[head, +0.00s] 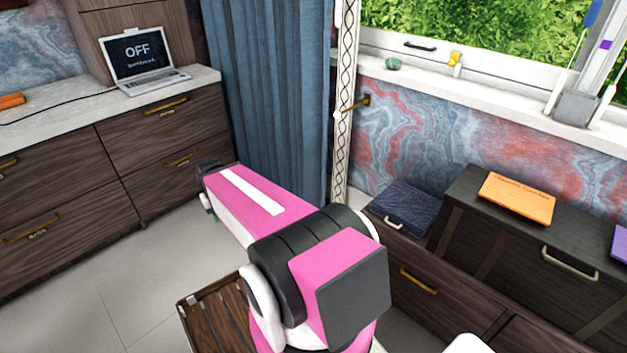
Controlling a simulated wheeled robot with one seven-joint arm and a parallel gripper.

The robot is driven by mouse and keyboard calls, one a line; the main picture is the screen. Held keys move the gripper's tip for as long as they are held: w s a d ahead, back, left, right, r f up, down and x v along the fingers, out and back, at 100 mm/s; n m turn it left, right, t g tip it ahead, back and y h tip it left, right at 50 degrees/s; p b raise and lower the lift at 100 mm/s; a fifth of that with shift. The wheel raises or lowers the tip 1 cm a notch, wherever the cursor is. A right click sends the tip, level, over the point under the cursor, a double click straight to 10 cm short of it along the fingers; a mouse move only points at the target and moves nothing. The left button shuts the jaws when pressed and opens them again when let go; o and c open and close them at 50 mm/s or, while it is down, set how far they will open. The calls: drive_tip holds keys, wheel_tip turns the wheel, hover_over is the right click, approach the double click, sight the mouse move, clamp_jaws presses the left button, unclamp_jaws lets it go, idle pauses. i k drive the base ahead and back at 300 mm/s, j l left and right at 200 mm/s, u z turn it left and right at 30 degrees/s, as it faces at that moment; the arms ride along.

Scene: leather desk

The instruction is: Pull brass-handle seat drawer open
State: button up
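The brass-handle seat drawer (450,307) is in the low dark wood bench at the lower right of the head view. Its brass handle (418,280) shows clear of my arm, and its front looks flush, so the drawer appears shut. My pink and black arm crosses the lower middle and reaches to the upper left, away from the drawer. The arm's far end (207,188) is over the floor before the blue curtain. I cannot make out gripper fingers there, nor whether they hold anything. My arm hides the left part of the bench.
A navy case (403,208) with a silver handle and a dark chest (490,232) bearing an orange book (518,198) sit on the bench. A slatted wooden piece (215,318) stands below my arm. Drawer cabinets (70,205) line the left; tiled floor (145,285) is open between.

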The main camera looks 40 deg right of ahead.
sight(452, 306)
drive_tip(key=i+j, duration=0.15)
drive_tip(key=i, duration=0.3)
drive_tip(key=i+j, duration=0.15)
drive_tip(key=i, duration=0.25)
drive_tip(key=i+z, duration=0.35)
drive_tip(key=z, duration=0.35)
drive_tip(key=i+j+z, duration=0.1)
drive_tip(key=z, duration=0.3)
drive_tip(key=j+z, duration=0.2)
drive_tip(key=z, duration=0.25)
drive_tip(key=i+j+z, duration=0.1)
drive_tip(key=z, duration=0.35)
drive_tip(key=j+z, duration=0.25)
drive_tip(key=z, duration=0.15)
drive_tip(key=j+z, duration=0.15)
drive_tip(key=z, duration=0.3)
drive_tip(key=l+z, duration=0.25)
drive_tip(key=i+z, duration=0.25)
drive_tip(key=i, duration=0.1)
drive_tip(key=l+z, duration=0.05)
drive_tip(key=l, duration=0.05)
